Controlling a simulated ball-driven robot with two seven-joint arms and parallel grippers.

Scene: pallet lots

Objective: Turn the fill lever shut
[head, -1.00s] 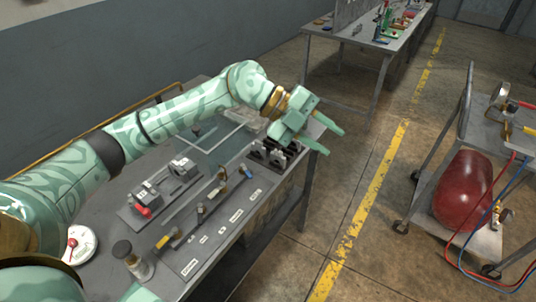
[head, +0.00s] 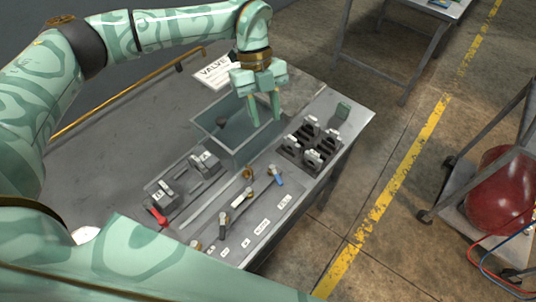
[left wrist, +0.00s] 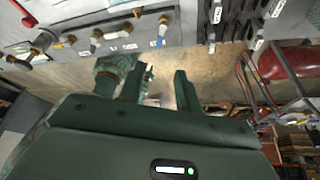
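A valve panel (head: 232,250) on the bench bears a row of small levers with white labels. A blue-tipped lever (head: 276,176) is at the panel's far right end; it also shows in the left wrist view (left wrist: 161,32). The labels are too small to read surely, so I cannot tell which lever is the fill lever. My left gripper (head: 264,116) points down above the glass tank, behind the levers. Its fingers are apart and empty, touching no lever. A patterned green part of mine, probably the right arm, shows in the left wrist view; its fingers are unclear.
A glass tank (head: 203,127) stands behind the panel. A black rack with grey clips (head: 312,150) is right of it. A block with a red handle (head: 157,216) is at left. A cart with a red cylinder (head: 503,195) stands right, across open floor.

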